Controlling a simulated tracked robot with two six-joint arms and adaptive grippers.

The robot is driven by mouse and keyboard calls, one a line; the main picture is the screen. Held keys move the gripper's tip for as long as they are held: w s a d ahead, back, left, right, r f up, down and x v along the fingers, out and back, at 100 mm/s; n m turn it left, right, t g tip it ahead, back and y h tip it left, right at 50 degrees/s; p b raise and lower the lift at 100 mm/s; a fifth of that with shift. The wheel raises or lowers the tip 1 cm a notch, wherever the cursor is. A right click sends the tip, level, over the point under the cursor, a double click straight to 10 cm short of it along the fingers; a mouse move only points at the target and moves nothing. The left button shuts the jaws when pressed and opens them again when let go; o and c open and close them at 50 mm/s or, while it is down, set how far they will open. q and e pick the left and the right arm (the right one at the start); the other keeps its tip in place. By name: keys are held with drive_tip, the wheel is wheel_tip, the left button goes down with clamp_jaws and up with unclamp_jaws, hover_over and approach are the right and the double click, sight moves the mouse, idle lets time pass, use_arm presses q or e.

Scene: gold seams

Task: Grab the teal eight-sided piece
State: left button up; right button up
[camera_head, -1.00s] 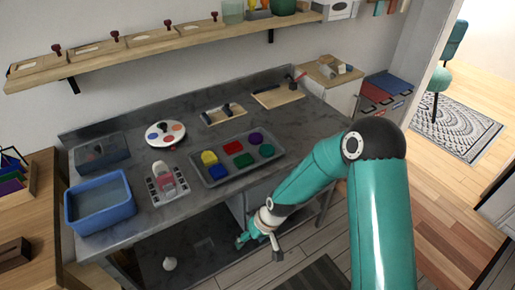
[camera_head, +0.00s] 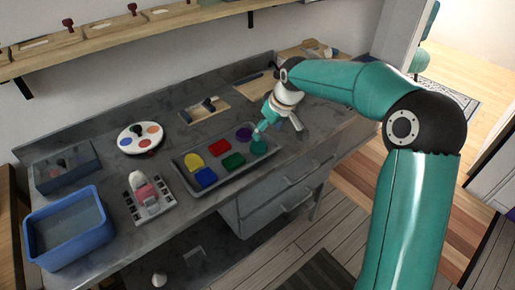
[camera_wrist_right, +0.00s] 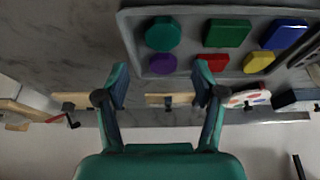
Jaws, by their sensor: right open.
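The teal eight-sided piece (camera_head: 259,147) lies at the right end of the front row in the grey tray (camera_head: 216,186). It also shows in the right wrist view (camera_wrist_right: 163,33), beyond the fingertips. My right gripper (camera_head: 263,129) is just above the tray's right end, close over the teal piece. In the right wrist view its two fingers (camera_wrist_right: 162,82) are apart with nothing between them. The purple piece (camera_wrist_right: 162,65) is next to the teal one, and the green piece (camera_head: 233,161) is on its other side. My left gripper is not in view.
The tray also holds red (camera_head: 220,148), yellow (camera_head: 194,162) and blue (camera_head: 206,177) pieces. A stamp rack (camera_head: 150,199), a blue tub (camera_head: 68,229) and a round palette (camera_head: 140,138) stand to the left. A wooden board (camera_head: 205,109) lies behind the tray.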

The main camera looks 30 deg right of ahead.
sight(258, 145)
drive_tip(key=x, duration=0.8)
drive_tip(key=shift+a+f, duration=0.2)
drive_tip(key=shift+f, duration=0.1)
drive_tip(key=c, duration=1)
drive_tip(key=shift+r, duration=0.2)
